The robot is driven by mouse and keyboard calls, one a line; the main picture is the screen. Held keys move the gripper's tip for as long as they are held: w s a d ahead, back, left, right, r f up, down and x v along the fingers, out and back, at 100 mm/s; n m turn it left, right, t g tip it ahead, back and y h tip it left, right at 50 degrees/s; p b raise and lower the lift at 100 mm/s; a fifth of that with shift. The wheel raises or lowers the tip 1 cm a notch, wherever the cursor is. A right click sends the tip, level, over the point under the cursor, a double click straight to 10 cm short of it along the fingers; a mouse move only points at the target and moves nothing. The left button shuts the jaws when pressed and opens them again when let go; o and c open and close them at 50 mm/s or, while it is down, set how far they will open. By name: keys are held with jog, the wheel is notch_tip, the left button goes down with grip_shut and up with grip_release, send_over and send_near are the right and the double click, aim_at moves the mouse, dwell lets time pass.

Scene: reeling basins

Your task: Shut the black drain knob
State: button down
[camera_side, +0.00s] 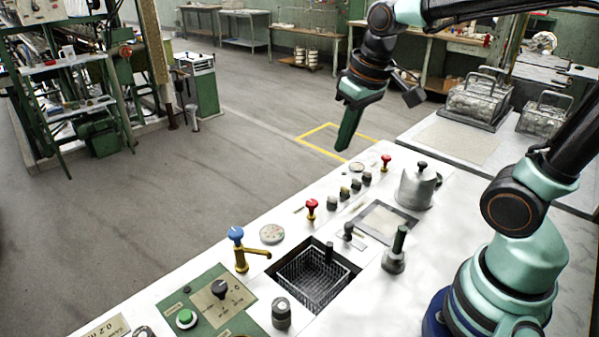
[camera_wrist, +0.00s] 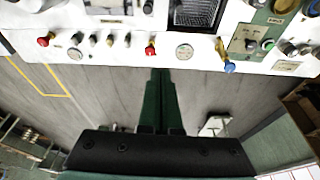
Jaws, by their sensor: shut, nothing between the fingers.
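A black pointer knob (camera_side: 220,288) sits on a pale plate on the green panel at the near left. A small black-topped tap-like knob (camera_side: 347,231) stands beside the sunken basin (camera_side: 300,262). A row of dark knobs (camera_side: 356,186) runs along the far edge. No readable label tells which one is the drain knob. My gripper touches none of them.
Red knobs (camera_side: 311,206) and (camera_side: 386,161) and a blue-topped brass tap (camera_side: 237,240) rise from the counter. Open floor lies beyond the counter.

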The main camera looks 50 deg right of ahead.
aim_at(348, 231)
jog(key=w+d+f+m+g, duration=0.1)
jog(key=w+d+f+g, duration=0.25)
jog(key=f, duration=0.25)
jog(key=w+d+f+g, duration=0.2)
jog(key=w+f+g, duration=0.1)
jog(key=w+f, duration=0.3)
jog(key=shift+y, duration=0.3)
jog(key=x, duration=1.1)
jog(key=shift+s+a+r, duration=0.1)
jog(key=shift+s+a, duration=0.1)
jog(key=s, duration=0.2)
jog(key=shift+s+a+r+t, duration=0.2)
jog(key=shift+s+t, duration=0.05)
jog(key=shift+s, duration=0.05)
jog(key=shift+s+a, duration=0.1)
jog(key=shift+s, duration=0.5)
jog(key=shift+s, duration=2.25)
jog(key=shift+w, duration=0.1)
